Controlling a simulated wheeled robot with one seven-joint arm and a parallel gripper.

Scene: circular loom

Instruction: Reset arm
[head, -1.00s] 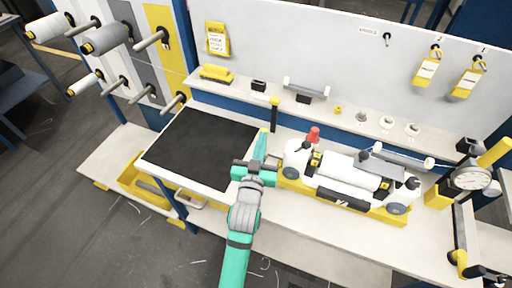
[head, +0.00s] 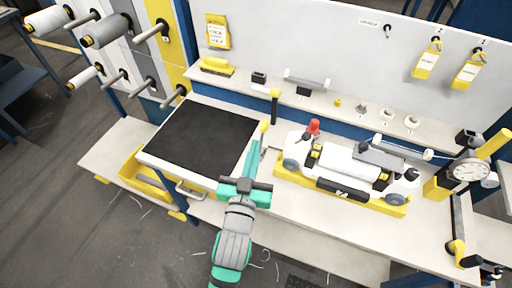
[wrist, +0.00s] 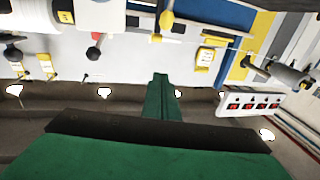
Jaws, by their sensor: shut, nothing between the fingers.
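My teal gripper (head: 255,150) shows in the head view over the workbench, between the black mat and the white roller machine. Its fingers are together with nothing held between them. They point toward the back of the bench, and my grey wrist is below them in the picture. In the wrist view, the green fingers (wrist: 160,90) are also together and empty, pointing up the picture. I cannot tell the exact height of the gripper above the bench.
The black mat (head: 200,138) lies left of my gripper. The white roller machine (head: 348,165) on its yellow base stands close on the right. A black post with a yellow top (head: 274,105) stands behind. A dial gauge (head: 467,170) is far right. Floor in front is open.

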